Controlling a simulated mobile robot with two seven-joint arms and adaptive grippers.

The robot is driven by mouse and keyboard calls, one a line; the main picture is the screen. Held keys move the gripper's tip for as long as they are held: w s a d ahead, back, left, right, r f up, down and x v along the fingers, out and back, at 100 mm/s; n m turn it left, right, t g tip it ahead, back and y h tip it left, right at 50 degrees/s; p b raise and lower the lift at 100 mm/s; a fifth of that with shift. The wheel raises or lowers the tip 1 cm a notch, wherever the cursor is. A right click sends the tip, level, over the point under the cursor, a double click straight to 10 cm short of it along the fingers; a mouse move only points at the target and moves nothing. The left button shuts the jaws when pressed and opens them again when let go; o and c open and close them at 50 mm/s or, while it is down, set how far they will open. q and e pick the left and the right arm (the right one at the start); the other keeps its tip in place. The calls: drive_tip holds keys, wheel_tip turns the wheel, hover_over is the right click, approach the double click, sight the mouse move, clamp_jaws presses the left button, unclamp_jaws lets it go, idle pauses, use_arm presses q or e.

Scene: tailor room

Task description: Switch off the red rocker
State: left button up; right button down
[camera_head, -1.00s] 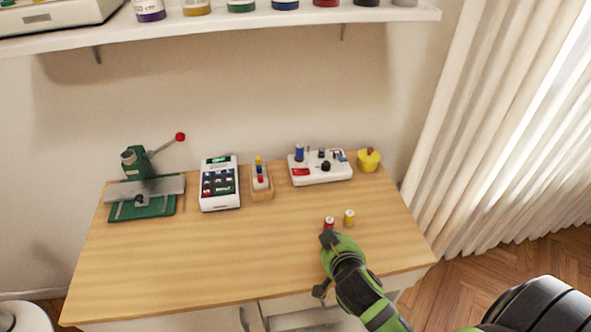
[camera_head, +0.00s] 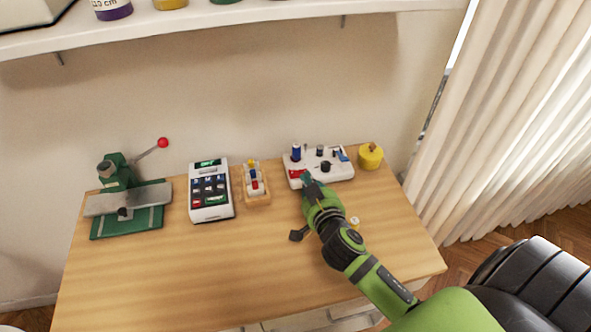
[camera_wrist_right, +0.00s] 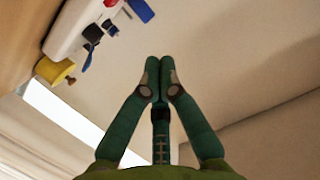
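The red rocker (camera_head: 297,173) sits at the front left of a white control panel (camera_head: 334,173) at the back of the table. My right gripper (camera_head: 306,180) reaches over the table from the front, with its tip close to the right of the rocker. I cannot tell whether it touches. In the right wrist view, the right gripper's fingertips (camera_wrist_right: 160,66) are together with nothing between them. The panel (camera_wrist_right: 75,25) shows at the upper left there, with a small red part at the top edge. My left gripper is not in view.
A blue post (camera_head: 296,153) and a black knob (camera_head: 326,166) stand on the panel. A yellow pot-like object (camera_head: 370,156) is to its right. A wooden holder (camera_head: 256,187), a keypad device (camera_head: 210,190) and a green press (camera_head: 125,195) stand left. The table's front left is clear.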

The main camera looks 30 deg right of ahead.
drive_tip(key=w+d+p, duration=0.1)
drive_tip(key=w, duration=0.4)
hover_over(299, 173)
drive_tip(key=s+a, duration=0.1)
drive_tip(key=s, duration=0.1)
drive_tip(key=shift+w+a+f+p, duration=0.1)
drive_tip(key=shift+f+p, duration=0.05)
drive_tip(key=shift+f, duration=0.35)
drive_tip(key=shift+w+a+f+p, duration=0.1)
drive_tip(key=shift+f+p, duration=0.05)
drive_tip(key=shift+f, duration=0.35)
wheel_tip(299, 173, down, 3)
drive_tip(key=shift+a+r+b, duration=0.1)
drive_tip(key=shift+a+b, duration=0.05)
drive_tip(key=shift+b, duration=0.15)
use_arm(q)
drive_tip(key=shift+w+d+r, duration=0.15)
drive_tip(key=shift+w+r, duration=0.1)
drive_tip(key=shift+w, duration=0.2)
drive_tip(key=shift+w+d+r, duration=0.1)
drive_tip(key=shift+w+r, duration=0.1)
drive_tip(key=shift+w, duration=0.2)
use_arm(e)
drive_tip(key=shift+a+f, duration=0.15)
drive_tip(key=shift+f, duration=0.55)
